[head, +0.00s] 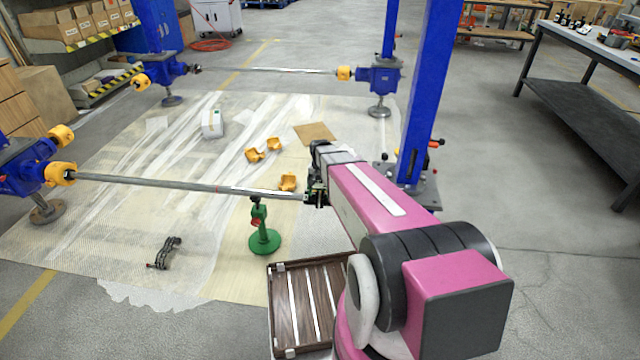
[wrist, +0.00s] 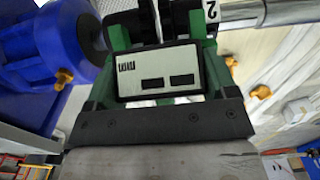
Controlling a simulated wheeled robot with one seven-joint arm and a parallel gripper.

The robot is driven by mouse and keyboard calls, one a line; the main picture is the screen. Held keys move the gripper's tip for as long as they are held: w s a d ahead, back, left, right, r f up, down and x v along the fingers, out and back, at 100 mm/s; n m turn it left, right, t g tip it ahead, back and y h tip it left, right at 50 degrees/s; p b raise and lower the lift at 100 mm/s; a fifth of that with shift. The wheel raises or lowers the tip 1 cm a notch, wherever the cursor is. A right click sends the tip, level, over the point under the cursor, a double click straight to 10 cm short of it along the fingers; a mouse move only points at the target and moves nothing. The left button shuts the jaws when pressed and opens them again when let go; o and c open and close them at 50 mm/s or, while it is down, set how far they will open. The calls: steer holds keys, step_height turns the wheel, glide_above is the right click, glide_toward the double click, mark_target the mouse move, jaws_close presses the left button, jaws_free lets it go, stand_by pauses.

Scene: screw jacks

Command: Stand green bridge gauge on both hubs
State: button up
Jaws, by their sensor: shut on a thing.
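The green bridge gauge (wrist: 117,62), a green frame with a pale panel, is in my gripper (head: 317,190). It fills the upper middle of the wrist view; its feet are not clear. A dark round hub (wrist: 95,36) on the blue jack gearbox (wrist: 45,50) is close left of it. The steel shaft (wrist: 265,13) comes in from the right, with a part marked 2 (wrist: 211,12) at its end. I cannot tell whether the gauge touches either hub. In the head view the shaft (head: 180,188) runs to my gripper, which hides the hubs.
A green stand (head: 263,238) is under the shaft. Yellow guards (head: 287,182) lie on the sheeted floor. A slatted wooden tray (head: 306,303) is beside my arm, and a blue column (head: 420,100) stands behind it. A dark chain-like piece (head: 166,252) lies front left.

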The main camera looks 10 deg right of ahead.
steer(key=shift+f, duration=0.45)
stand_by(0.5)
steer(key=o, duration=1.1)
steer(key=shift+c, duration=0.2)
step_height(320, 180, up, 11)
steer(key=shift+f, duration=0.1)
